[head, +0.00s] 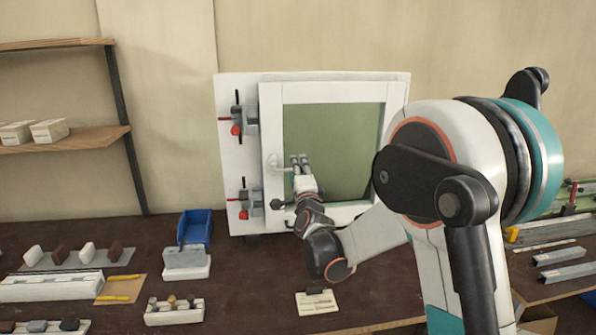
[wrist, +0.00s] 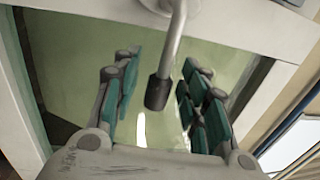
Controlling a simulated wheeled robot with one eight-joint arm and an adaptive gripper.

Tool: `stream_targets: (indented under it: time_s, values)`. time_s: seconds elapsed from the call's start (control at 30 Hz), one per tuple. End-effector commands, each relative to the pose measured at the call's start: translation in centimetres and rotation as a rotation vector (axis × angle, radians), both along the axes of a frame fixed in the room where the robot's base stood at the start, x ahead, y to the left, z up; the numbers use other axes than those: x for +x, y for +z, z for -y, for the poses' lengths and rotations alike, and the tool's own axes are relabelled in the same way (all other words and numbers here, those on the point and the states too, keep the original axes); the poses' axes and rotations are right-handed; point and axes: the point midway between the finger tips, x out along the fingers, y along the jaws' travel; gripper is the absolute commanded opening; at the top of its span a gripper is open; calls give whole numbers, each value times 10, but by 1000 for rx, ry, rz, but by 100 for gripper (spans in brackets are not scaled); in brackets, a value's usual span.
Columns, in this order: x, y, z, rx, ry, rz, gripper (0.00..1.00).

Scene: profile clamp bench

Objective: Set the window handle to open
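The window (head: 268,130) is a white frame with a greenish pane, mounted on a white board. Its handle (head: 278,167) sits on the left side of the frame, and its lever points right, roughly level, toward my gripper. In the wrist view the handle (wrist: 176,48) is a grey bar with a dark end, extending from the frame into the space between my fingers. My gripper (head: 300,160) is in front of the pane, just right of the handle. It also shows in the wrist view (wrist: 163,75), open, with visible gaps on both sides of the lever. Contact is not visible.
Two clamps with red knobs, an upper one (head: 243,121) and a lower one (head: 249,203), hold the frame's left edge. A blue bin (head: 196,226) and several small blocks lie on the dark bench to the left. A paper card (head: 317,303) lies in front.

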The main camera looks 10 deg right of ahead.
Motion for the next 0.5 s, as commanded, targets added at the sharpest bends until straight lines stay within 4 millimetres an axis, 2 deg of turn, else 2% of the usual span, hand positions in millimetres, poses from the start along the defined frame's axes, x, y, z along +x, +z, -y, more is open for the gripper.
stream_targets:
  time_s: [0.17, 0.5]
  values:
    - [-14, -2, 0, 0, 0, 0, 40]
    - [-80, -13, -1, 1, 2, 0, 40]
